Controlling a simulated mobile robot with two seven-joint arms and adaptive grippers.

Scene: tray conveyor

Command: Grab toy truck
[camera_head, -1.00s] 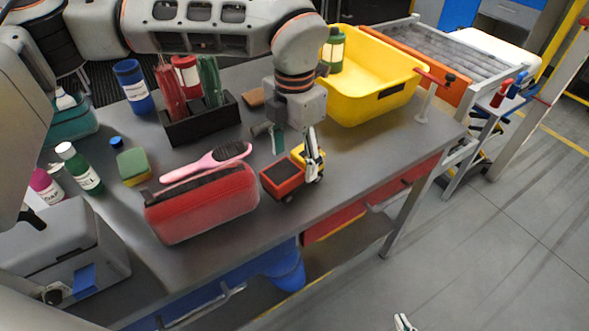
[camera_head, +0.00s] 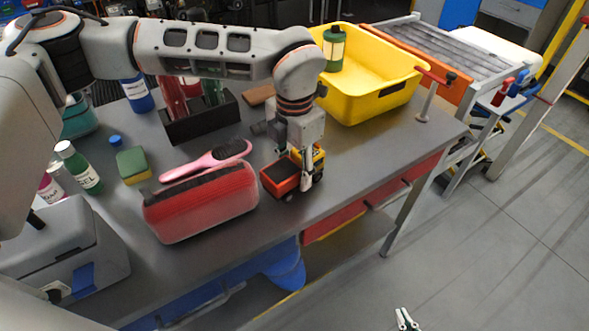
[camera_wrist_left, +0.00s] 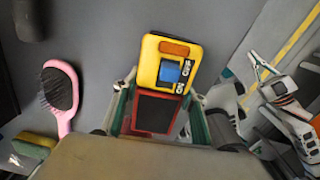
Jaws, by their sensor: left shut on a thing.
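The toy truck has a red bed with a dark inside and a yellow cab. In the head view the toy truck (camera_head: 281,175) stands on the grey table near its front edge, right of the red case. My left gripper (camera_head: 301,173) is over it from above, its fingers at the truck's sides. In the left wrist view the truck's yellow cab (camera_wrist_left: 170,65) and red bed sit between the two fingers of my left gripper (camera_wrist_left: 157,115), which is shut on it. My right gripper (camera_head: 405,320) shows only as a tip at the bottom edge, apart from the table.
A red case (camera_head: 200,205) and pink hairbrush (camera_head: 210,160) lie left of the truck. A yellow bin (camera_head: 372,85) holding a green bottle stands behind it. A dark caddy (camera_head: 203,124) with bottles stands further left. Table is clear right of the truck.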

